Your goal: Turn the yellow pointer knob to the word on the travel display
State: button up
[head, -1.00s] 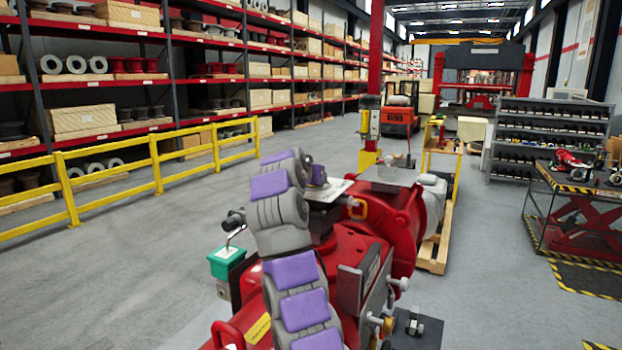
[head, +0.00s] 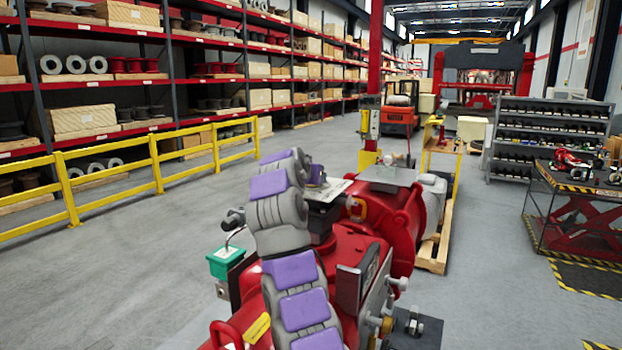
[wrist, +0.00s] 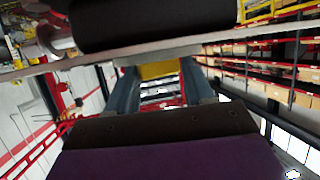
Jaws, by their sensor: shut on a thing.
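In the wrist view the yellow pointer knob (wrist: 158,70) shows as a small yellow patch under a pale plate edge. My gripper (wrist: 158,80) has its two blue-grey fingers on either side of this patch and is shut on it. The knob's pointer direction cannot be made out. In the head view my arm reaches over the red valve actuator (head: 398,240). Its grey and purple links hide the knob and the fingers there. The travel display and its word cannot be read in either view.
A green-topped box (head: 225,262) stands at the actuator's left side. A flat grey plate (head: 393,178) lies on top behind my arm. A yellow railing (head: 155,165) runs along the left. The floor between railing and actuator is clear.

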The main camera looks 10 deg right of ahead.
jog(key=o, duration=0.7)
jog(key=shift+a+f, duration=0.1)
jog(key=shift+o, duration=0.2)
jog(key=b+v, duration=0.3)
jog(key=v, duration=1.4)
jog(key=shift+b, duration=0.35)
jog(key=shift+a, duration=0.1)
